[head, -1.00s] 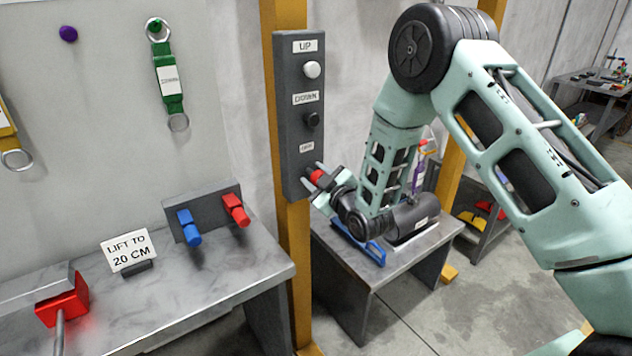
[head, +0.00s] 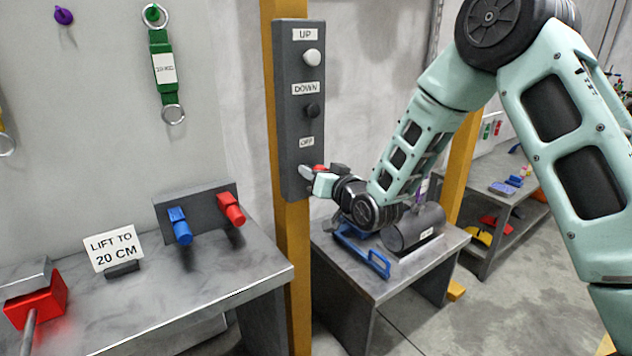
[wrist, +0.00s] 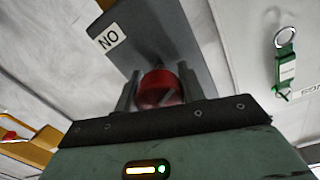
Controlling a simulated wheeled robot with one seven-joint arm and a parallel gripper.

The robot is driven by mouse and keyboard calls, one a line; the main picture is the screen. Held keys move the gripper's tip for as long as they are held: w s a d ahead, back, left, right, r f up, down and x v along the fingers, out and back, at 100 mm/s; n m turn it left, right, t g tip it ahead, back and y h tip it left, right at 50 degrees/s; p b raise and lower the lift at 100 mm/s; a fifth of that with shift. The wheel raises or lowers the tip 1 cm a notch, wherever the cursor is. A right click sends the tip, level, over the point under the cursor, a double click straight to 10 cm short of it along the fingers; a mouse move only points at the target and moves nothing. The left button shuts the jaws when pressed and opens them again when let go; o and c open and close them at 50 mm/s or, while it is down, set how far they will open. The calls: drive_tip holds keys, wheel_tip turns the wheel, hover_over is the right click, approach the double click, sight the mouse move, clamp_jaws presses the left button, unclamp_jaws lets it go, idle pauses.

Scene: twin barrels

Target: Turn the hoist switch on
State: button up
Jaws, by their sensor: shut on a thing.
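The hoist switch is a red round knob (wrist: 160,88) low on a dark grey control box (head: 290,110), which is fixed to a yellow post. My gripper (head: 310,172) reaches it from the right and is shut on the knob, with one finger on each side in the wrist view (wrist: 160,84). A pale slanting mark shows on the knob's face there. An OFF label (head: 306,142) sits above the knob in the head view. An upside-down ON label (wrist: 108,39) shows in the wrist view. In the head view my fingers hide most of the knob.
A white UP button (head: 312,57) and a black DOWN button (head: 312,110) are higher on the box. A bench (head: 200,285) at left bears a LIFT TO 20 CM sign (head: 114,248) and blue and red handles. A low table (head: 385,282) stands under my wrist.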

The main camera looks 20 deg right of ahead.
drive_tip(key=m+b, duration=0.1)
drive_tip(key=m, duration=0.3)
drive_tip(key=shift+m+b, duration=0.4)
idle(0.4)
drive_tip(key=o, duration=1)
drive_tip(key=shift+c, duration=0.2)
drive_tip(key=b+v, duration=1.6)
drive_tip(key=v, duration=0.1)
drive_tip(key=shift+d, duration=0.25)
